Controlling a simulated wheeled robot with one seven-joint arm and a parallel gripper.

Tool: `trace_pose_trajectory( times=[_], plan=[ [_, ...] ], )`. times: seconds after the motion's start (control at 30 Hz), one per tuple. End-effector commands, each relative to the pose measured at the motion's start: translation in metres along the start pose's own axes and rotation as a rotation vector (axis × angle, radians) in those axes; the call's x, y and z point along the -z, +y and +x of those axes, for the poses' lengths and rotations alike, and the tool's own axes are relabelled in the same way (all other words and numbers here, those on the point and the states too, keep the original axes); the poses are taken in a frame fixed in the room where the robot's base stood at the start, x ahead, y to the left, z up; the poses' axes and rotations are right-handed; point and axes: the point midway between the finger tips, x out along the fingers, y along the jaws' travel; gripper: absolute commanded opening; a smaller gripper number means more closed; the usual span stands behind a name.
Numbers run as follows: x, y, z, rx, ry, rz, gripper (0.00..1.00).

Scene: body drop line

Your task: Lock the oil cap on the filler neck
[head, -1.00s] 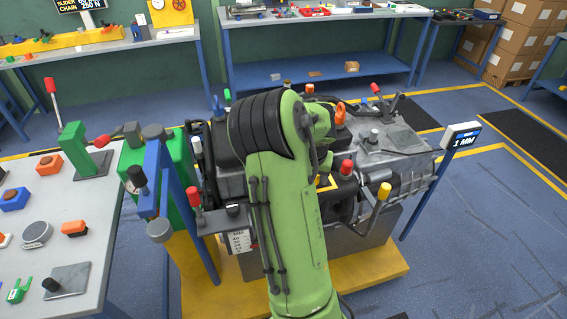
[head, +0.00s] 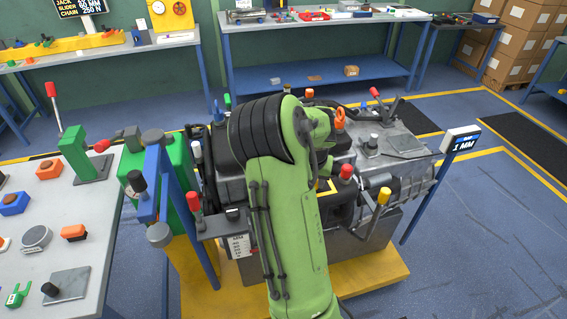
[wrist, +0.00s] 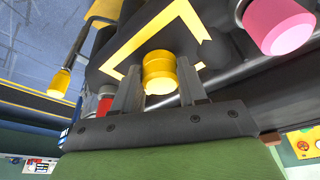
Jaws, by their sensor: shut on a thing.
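A yellow ribbed cap (wrist: 159,70), which looks like the oil cap, is between the two fingers of my gripper (wrist: 159,80) in the wrist view. The fingers are shut on its sides. Behind it is a dark engine cover (wrist: 130,62) with a yellow angular outline. The filler neck is not clearly visible, and I cannot tell whether the cap is seated on it. In the head view my arm hides the gripper and cap. The engine (head: 405,180) stands on a yellow base behind my arm.
A red knob (head: 346,171), a yellow-tipped lever (head: 384,195) and an orange ring (head: 340,117) rise from the engine close to my arm. A pink-capped post (wrist: 280,25) is near the gripper at upper right. A workbench (head: 98,240) stands at left. Blue floor is open at right.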

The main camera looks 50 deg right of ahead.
Motion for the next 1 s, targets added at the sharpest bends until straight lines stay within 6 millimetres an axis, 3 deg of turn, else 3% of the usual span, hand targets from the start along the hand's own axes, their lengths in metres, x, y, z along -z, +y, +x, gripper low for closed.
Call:
trace_pose_trajectory(
  times=[1.0],
  plan=[
    [0.021, 0.0, -0.066, 0.0, 0.001, 0.001, 0.0]
  ],
)
